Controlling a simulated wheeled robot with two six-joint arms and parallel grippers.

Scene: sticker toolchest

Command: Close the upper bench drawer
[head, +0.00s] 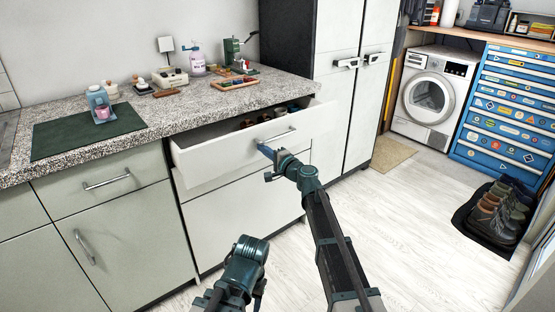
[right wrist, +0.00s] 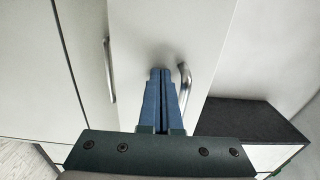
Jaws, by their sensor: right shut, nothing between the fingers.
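The upper bench drawer (head: 215,156) is pulled partly out from under the granite counter. Its white front has a bar handle (head: 279,134), and several small items show inside. My right gripper (head: 262,148) is shut and empty, with its blue fingertips at the drawer front, just below and left of the handle. In the right wrist view the shut fingers (right wrist: 160,74) point at the pale front (right wrist: 143,38), beside the curved handle (right wrist: 184,84). I cannot tell whether the tips touch it. Part of my left arm shows at the bottom of the head view; its gripper is not visible.
The granite counter (head: 185,112) holds a green mat (head: 85,132), a bottle and several small items. The lower drawer (head: 240,205) below is shut. A tall white cabinet (head: 335,100) stands right of the drawer. The pale floor (head: 420,220) on the right is mostly clear.

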